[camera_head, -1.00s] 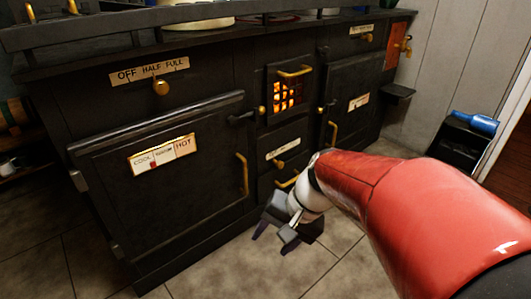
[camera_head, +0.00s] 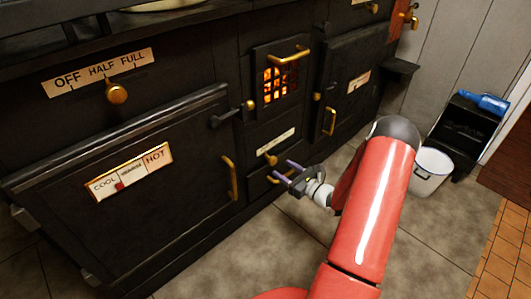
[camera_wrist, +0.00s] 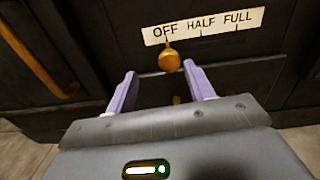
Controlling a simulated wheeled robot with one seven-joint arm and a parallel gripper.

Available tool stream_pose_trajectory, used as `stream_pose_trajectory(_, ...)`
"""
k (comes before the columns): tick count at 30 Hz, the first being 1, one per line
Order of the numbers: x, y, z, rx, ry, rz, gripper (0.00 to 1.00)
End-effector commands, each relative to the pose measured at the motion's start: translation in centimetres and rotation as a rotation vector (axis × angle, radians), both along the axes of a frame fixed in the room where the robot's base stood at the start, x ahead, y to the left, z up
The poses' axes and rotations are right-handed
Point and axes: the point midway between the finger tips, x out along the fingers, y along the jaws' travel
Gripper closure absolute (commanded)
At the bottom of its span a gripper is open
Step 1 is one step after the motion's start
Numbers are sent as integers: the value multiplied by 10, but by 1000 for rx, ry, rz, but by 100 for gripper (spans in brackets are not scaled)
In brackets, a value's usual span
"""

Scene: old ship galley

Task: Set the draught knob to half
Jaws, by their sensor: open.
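A small brass knob (camera_head: 270,160) sits under a cream label (camera_head: 276,141) on the black stove, below the fire grate. In the wrist view the label (camera_wrist: 203,26) reads OFF HALF FULL, and the knob (camera_wrist: 169,60) is at the OFF end. My gripper (camera_head: 284,171) is open and empty in front of this panel, its purple fingers pointing at the stove. In the wrist view the knob appears just beyond and between the fingertips (camera_wrist: 160,70), with no visible contact. Another brass knob (camera_head: 117,92) is at upper left, near HALF on its own OFF HALF FULL label (camera_head: 98,72).
A brass oven handle (camera_head: 230,178) stands left of my gripper, and a brass drawer handle (camera_head: 275,180) is low beside it. The fire grate (camera_head: 280,84) glows above. A white bucket (camera_head: 430,172) and black scuttle (camera_head: 464,130) stand right. The floor in front is clear.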

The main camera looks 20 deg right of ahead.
Motion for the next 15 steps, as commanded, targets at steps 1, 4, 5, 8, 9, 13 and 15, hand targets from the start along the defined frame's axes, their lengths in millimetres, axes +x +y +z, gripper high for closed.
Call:
stream_pose_trajectory(1,-1,-6,-6,19,4,-26,47)
stream_pose_trajectory(4,3,-9,-10,32,4,-49,47)
stream_pose_trajectory(5,6,-8,-11,32,4,-49,47)
stream_pose_trajectory(8,18,-3,-10,31,2,-47,47)
stream_pose_trajectory(9,24,0,-10,31,3,-46,47)
stream_pose_trajectory(13,45,7,-10,30,2,-45,47)
stream_pose_trajectory(15,54,11,-10,30,3,-45,47)
